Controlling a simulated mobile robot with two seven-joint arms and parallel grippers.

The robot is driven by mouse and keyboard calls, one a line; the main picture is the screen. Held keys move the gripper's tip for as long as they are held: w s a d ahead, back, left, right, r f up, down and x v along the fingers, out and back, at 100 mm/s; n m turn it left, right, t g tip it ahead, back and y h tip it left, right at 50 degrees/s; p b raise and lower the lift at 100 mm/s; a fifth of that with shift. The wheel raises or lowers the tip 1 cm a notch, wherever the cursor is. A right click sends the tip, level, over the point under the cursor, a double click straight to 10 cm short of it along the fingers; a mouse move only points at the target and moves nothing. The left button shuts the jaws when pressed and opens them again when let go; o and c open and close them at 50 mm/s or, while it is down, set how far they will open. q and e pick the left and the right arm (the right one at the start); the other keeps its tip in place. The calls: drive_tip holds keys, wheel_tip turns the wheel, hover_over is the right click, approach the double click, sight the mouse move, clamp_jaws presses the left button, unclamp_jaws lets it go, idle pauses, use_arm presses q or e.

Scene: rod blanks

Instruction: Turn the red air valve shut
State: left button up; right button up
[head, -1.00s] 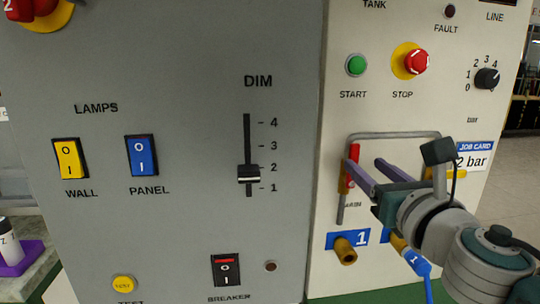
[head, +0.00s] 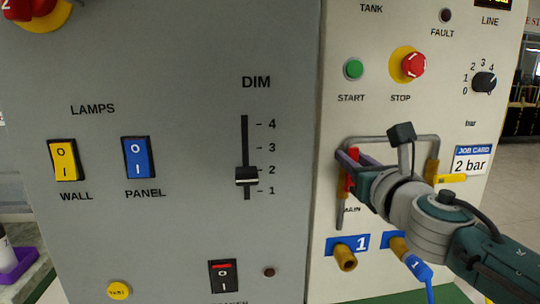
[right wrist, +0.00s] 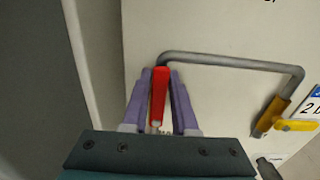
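The red valve handle (head: 353,167) stands upright on the grey pipe at the cream panel's left side, above the label MAIN. It also shows in the right wrist view (right wrist: 160,88). My right gripper (head: 352,155) is at the handle, with one purple finger on each side of it. In the right wrist view the fingers (right wrist: 160,80) stand close around the red handle and look open. I cannot tell whether either finger touches it. My left gripper is not in view.
A yellow valve handle (head: 452,178) sticks out sideways on the pipe's right leg. The grey pipe (head: 385,140) arches above my gripper. Below are a brass outlet (head: 345,257) and a blue hose connector (head: 418,267). The red stop button (head: 413,65) is higher up.

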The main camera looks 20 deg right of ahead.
clamp_jaws()
idle(1.0)
